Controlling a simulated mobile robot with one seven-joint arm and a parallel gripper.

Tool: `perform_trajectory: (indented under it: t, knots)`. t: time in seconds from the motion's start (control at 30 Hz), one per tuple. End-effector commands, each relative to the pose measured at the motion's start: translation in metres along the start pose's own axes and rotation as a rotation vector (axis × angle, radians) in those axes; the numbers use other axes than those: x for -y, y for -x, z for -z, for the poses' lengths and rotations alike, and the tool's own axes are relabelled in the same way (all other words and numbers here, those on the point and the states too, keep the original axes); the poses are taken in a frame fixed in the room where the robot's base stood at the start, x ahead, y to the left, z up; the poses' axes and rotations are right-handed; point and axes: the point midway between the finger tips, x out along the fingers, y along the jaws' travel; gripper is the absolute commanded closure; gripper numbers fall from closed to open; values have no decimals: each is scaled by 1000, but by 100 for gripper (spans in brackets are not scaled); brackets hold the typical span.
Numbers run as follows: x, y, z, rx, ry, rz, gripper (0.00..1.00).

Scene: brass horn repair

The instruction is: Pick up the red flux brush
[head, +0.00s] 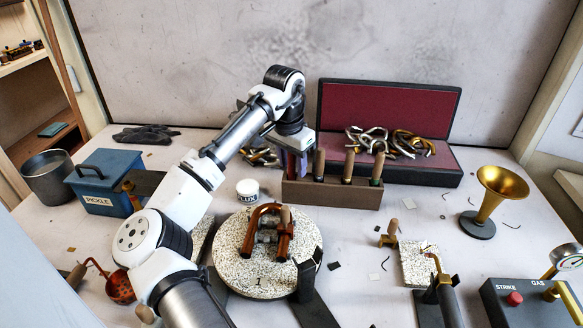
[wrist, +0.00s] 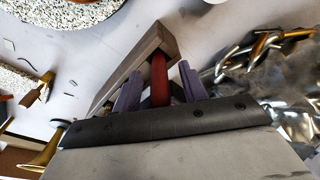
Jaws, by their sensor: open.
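The red flux brush (wrist: 159,78) shows in the wrist view as a red handle standing in a brown rack (wrist: 108,86). My gripper (wrist: 160,88) is open, with one purple finger on each side of the red handle. I cannot tell whether either finger touches it. The brush's lower end is hidden.
Several wooden-handled tools (head: 348,166) stand in the rack right of my gripper. An open red-lined case (head: 388,105) with metal parts lies behind. A white flux jar (head: 247,190) and a round speckled board (head: 243,266) are in front. A brass horn bell (head: 490,200) stands right.

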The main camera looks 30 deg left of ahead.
Motion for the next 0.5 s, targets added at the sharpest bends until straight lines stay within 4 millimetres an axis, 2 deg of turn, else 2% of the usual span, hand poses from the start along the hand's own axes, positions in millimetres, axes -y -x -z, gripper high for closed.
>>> perform_trajectory:
  t: [0.1, 0.4, 0.5]
  knots:
    - [0, 0, 0, 0, 0, 0, 60]
    - [0, 0, 0, 0, 0, 0, 99]
    - [0, 0, 0, 0, 0, 0, 100]
